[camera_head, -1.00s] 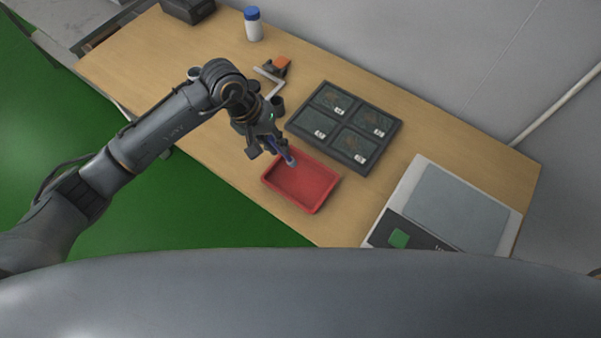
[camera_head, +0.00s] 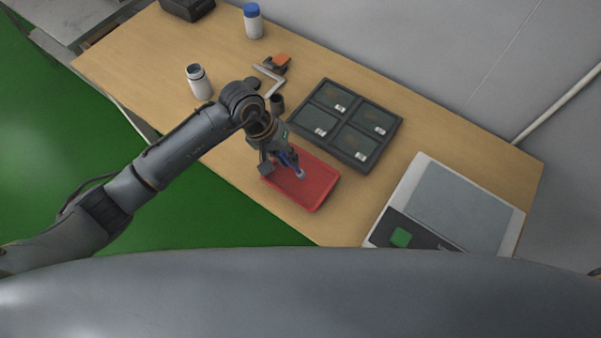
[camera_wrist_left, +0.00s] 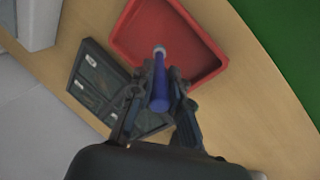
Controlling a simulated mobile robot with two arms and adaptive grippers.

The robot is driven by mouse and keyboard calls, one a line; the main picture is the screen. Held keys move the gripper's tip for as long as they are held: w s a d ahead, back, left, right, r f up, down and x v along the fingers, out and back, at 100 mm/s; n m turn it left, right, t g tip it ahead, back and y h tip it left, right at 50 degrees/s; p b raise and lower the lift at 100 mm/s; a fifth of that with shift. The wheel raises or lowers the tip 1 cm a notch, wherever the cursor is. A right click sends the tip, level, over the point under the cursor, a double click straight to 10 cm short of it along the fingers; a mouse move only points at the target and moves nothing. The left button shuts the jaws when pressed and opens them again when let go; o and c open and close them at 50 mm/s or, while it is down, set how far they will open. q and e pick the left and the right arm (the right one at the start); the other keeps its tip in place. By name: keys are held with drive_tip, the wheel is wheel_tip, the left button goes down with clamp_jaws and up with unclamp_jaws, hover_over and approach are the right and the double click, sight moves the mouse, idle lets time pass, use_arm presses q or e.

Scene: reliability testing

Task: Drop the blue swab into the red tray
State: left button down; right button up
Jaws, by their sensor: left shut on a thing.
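The red tray (camera_head: 318,190) lies on the wooden table near its front edge. My left gripper (camera_head: 281,163) is over the tray's left part and shut on the blue swab (camera_head: 293,166). The swab's pale tip points down over the tray's inside. In the left wrist view the blue swab (camera_wrist_left: 160,85) sits between the fingers of the left gripper (camera_wrist_left: 158,92), with its tip over the red tray (camera_wrist_left: 205,62). I cannot tell whether the tip touches the tray floor. My right gripper does not show.
A dark four-part tray (camera_head: 348,149) of circuit boards is just behind the red tray. A scale-like device (camera_head: 458,205) stands at the right. A white bottle (camera_head: 199,84), a blue-capped bottle (camera_head: 253,22) and an orange-topped item (camera_head: 279,63) are farther back.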

use_arm(q)
drive_tip(key=c, duration=1.2)
unclamp_jaws()
drive_tip(key=shift+r, duration=0.1)
drive_tip(key=v, duration=1.1)
drive_tip(key=shift+r, duration=0.4)
drive_tip(key=shift+a, duration=0.1)
